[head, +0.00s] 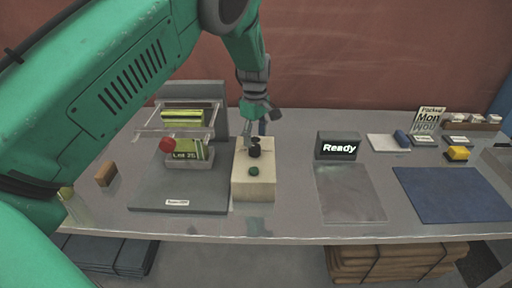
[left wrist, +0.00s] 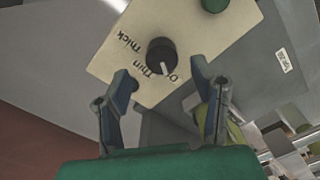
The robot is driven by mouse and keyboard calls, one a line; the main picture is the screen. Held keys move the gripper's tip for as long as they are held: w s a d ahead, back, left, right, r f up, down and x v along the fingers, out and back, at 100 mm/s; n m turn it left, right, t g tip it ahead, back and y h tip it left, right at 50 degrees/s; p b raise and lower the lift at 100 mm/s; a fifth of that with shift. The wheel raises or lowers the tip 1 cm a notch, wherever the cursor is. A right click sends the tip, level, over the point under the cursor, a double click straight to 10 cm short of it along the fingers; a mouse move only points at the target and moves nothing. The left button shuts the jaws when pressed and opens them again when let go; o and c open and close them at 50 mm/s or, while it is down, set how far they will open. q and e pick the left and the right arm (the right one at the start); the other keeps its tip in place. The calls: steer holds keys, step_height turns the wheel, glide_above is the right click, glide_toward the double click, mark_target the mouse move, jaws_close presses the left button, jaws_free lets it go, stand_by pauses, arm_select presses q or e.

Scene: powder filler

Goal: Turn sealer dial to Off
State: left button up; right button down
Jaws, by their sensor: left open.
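The sealer dial is a black round knob (head: 254,151) on a cream box (head: 254,187) in the middle of the table. In the left wrist view the dial (left wrist: 161,54) has a white pointer line, aimed between "Thin" and a partly legible label beginning with O, close to that label. "Thick" is further round. My left gripper (head: 256,133) is over the back of the box, just behind the dial. In the left wrist view my left gripper (left wrist: 162,78) is open, its fingers apart on either side of the dial's near side, with nothing held. My right gripper is not in view.
A green button (head: 254,170) sits on the box in front of the dial. Left stands a grey machine (head: 180,199) with a clear frame and red ball knob (head: 167,145). Right are a "Ready" display (head: 338,147), a grey plate (head: 348,192) and a blue mat (head: 452,194).

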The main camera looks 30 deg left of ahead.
mark_target(256, 146)
arm_select(q)
step_height(256, 146, up, 6)
steer(key=shift+d+r, duration=0.15)
steer(key=shift+r, duration=0.1)
stand_by(0.4)
steer(key=shift+f, duration=0.15)
